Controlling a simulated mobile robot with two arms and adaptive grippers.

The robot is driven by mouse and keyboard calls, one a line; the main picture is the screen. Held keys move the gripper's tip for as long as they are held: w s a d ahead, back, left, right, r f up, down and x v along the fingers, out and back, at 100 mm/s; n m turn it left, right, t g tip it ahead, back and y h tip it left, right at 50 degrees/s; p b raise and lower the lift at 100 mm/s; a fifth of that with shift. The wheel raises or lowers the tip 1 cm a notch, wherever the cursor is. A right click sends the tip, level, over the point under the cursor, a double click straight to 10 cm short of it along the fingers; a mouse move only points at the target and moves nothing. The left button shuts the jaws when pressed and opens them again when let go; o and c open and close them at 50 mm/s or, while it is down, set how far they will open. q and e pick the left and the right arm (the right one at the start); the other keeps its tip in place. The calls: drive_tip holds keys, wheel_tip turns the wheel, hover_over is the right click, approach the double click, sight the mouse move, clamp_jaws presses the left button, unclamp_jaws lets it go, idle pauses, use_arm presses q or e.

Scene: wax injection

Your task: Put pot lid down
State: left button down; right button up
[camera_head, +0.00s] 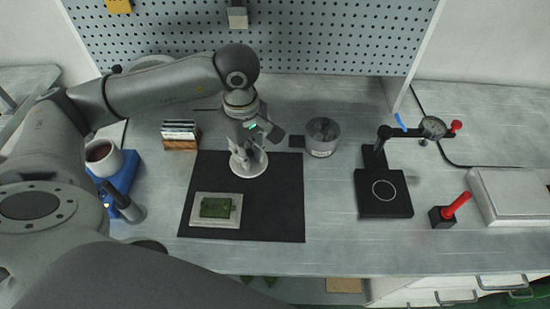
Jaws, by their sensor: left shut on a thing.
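The pot lid (236,168) is a pale round disc at the upper middle of the black mat (270,215). My left gripper (248,158) points down over it and is shut on its top. The lid lies on the mat or just above it; I cannot tell which. The grey metal pot (321,147) stands to the right of the mat with its top open and a dark inside. My right gripper is not in view.
A green block on a light plate (202,231) occupies the mat's lower left. A dial gauge stand (384,205) is at right; a cup (102,158) is at left. The mat's right half is clear.

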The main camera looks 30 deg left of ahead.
use_arm(q)
drive_tip(key=p, duration=0.1)
hover_over(273, 169)
drive_tip(key=f, duration=0.3)
drive_tip(key=s+f, duration=0.1)
drive_tip(key=f, duration=0.1)
drive_tip(key=shift+a+f, duration=0.1)
drive_tip(key=shift+f, duration=0.25)
drive_tip(key=shift+w+d+f+p, duration=0.2)
drive_tip(key=shift+w+f+p, duration=0.1)
drive_tip(key=shift+w+f, duration=0.25)
wheel_tip(273, 169, down, 2)
drive_tip(key=shift+f+p, duration=0.15)
drive_tip(key=shift+p, duration=0.5)
drive_tip(key=shift+f, duration=0.4)
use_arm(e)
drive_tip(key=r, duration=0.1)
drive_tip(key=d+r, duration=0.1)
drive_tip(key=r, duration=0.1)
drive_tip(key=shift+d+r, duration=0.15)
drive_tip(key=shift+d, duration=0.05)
use_arm(q)
drive_tip(key=shift+f, duration=0.1)
